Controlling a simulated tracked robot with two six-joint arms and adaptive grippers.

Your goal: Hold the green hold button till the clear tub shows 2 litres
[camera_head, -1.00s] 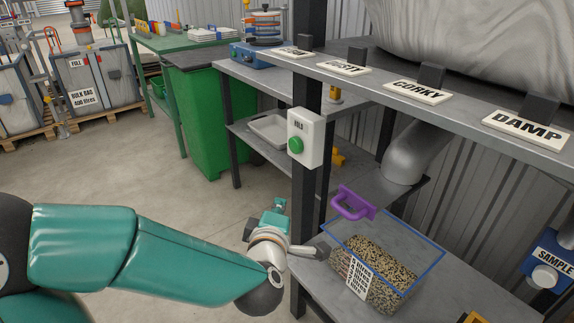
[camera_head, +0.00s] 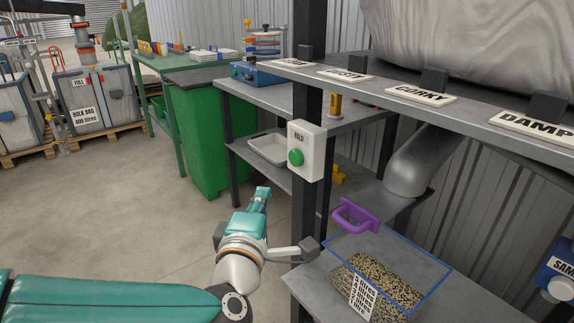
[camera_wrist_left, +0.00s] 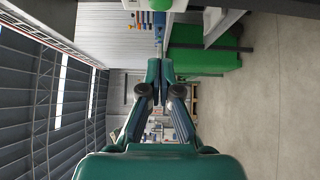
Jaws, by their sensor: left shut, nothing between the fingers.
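The green hold button (camera_head: 296,157) sits on a white box (camera_head: 311,150) labelled HOLD, fixed to a dark post. My left gripper (camera_head: 263,192) is shut and empty, below and to the left of the button, apart from it and pointing away into the room. It also shows shut in the left wrist view (camera_wrist_left: 159,66). The clear tub (camera_head: 428,292) with a blue rim stands on the lower shelf, holding speckled seed-like grains against a litre scale label (camera_head: 362,296); the exact level is too small to read. My right gripper is not in view.
A purple-handled slide (camera_head: 355,214) is above the tub, below a grey pipe (camera_head: 408,170). The dark post (camera_head: 305,220) stands beside my left wrist. A white tray (camera_head: 268,148) lies on a shelf behind. Open floor (camera_head: 110,220) is to the left.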

